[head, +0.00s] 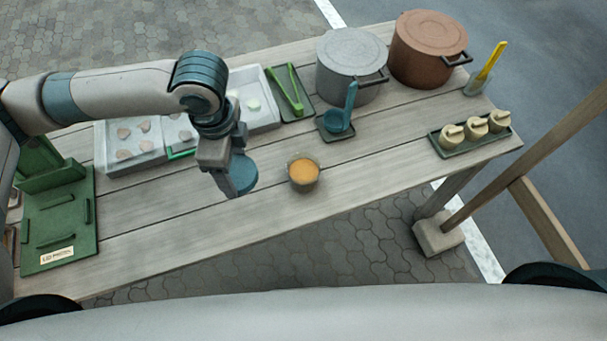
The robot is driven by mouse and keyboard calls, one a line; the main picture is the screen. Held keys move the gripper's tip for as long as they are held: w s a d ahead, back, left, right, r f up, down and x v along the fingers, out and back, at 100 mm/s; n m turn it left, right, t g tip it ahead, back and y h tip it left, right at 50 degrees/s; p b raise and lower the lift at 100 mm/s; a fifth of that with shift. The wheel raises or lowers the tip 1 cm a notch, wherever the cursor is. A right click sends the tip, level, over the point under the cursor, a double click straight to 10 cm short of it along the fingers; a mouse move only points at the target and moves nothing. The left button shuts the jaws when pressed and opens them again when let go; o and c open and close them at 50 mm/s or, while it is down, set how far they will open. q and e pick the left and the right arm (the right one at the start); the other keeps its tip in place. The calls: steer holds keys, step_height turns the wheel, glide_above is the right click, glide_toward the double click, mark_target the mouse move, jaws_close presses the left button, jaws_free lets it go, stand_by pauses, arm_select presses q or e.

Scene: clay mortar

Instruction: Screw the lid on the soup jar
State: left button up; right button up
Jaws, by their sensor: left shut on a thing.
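The soup jar (303,172) stands upright and open on the wooden table, with orange soup showing inside its rim. My left gripper (229,185) is shut on a round blue lid (242,174). It holds the lid tilted on edge, to the left of the jar and apart from it. The gripper's body hides part of the lid. How high the lid is above the table is hard to tell. My right gripper is not in view.
A blue ladle (341,119) stands on a small tray behind the jar. Grey (352,66) and brown (428,48) pots are at the back. Green tongs (288,91) and white bins (140,150) lie left. A green rack (60,221) is far left. Table front is clear.

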arm_select(q)
steer(key=w+a+r+n, duration=0.1)
steer(key=a+r+n, duration=0.2)
steer(key=n, duration=0.6)
steer(key=w+a+r+n, duration=0.2)
steer(key=a+n, duration=0.3)
steer(key=n, duration=0.5)
steer(key=shift+w+a+r, duration=0.15)
steer(key=shift+a+r, duration=0.25)
steer(key=shift+r, duration=0.5)
steer(key=shift+d, duration=0.1)
